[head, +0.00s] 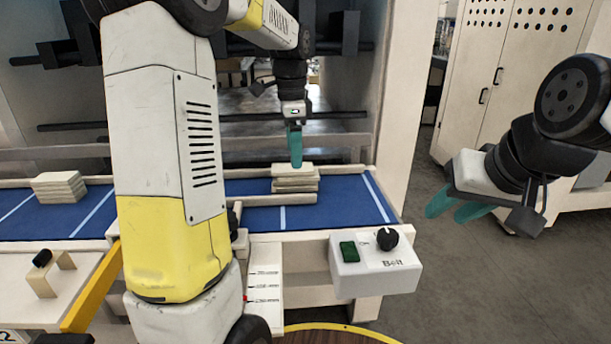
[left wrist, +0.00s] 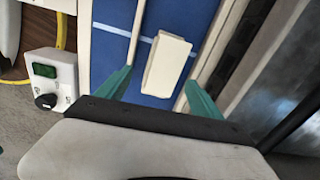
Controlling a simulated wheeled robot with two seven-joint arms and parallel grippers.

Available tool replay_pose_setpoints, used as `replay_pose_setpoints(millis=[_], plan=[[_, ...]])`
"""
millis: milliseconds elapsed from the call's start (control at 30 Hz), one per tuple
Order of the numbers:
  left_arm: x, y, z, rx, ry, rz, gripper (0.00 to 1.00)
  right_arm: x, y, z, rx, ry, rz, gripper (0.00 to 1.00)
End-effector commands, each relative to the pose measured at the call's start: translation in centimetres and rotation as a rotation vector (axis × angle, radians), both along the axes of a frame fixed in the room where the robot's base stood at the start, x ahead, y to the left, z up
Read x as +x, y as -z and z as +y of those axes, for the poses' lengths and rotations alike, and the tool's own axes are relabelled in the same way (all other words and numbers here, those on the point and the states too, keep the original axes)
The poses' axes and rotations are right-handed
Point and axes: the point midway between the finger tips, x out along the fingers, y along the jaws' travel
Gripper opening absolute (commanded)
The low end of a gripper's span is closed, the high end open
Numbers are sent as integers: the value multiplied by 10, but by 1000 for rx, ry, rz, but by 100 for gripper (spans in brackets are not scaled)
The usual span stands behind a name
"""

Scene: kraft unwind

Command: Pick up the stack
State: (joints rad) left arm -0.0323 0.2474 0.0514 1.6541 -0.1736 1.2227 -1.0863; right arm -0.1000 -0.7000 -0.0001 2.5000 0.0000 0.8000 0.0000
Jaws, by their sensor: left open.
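A stack of several pale flat pieces (head: 296,185) lies on the blue belt, right of centre in the head view. In the left wrist view its pale top (left wrist: 166,66) shows beyond the fingers, within the gap between them. My left gripper (head: 295,146) points down over this stack, its teal fingers near the top piece. In the left wrist view the left gripper (left wrist: 158,88) is open and empty; whether a finger touches the stack cannot be told. My right gripper (head: 457,207) is off to the right, open and empty, away from the belt.
Another pale stack (head: 60,187) lies on the belt (head: 350,208) at the left. A pale rail (head: 275,200) runs in front of the nearer stack. A control box (head: 375,268) with a green button and black knob sits at the belt's front. Cabinets (head: 505,70) stand back right.

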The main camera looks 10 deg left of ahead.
Motion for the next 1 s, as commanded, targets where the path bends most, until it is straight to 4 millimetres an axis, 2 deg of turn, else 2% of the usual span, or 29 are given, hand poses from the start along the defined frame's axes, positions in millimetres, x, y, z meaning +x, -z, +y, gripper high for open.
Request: replay_pose_setpoints(millis=[100,200,467,733,1000], plan=[[12,9,1,10,58,27,76,0,0,0,0,0,0,36],[15,16,1,14,78,36,76,0,0,0,0,0,0,36],[12,45,2,14,81,38,76,0,0,0,0,0,0,36],[8,83,1,13,80,37,76,0,0,0,0,0,0,36],[8,90,2,13,79,34,76,0,0,0,0,0,0,36]])
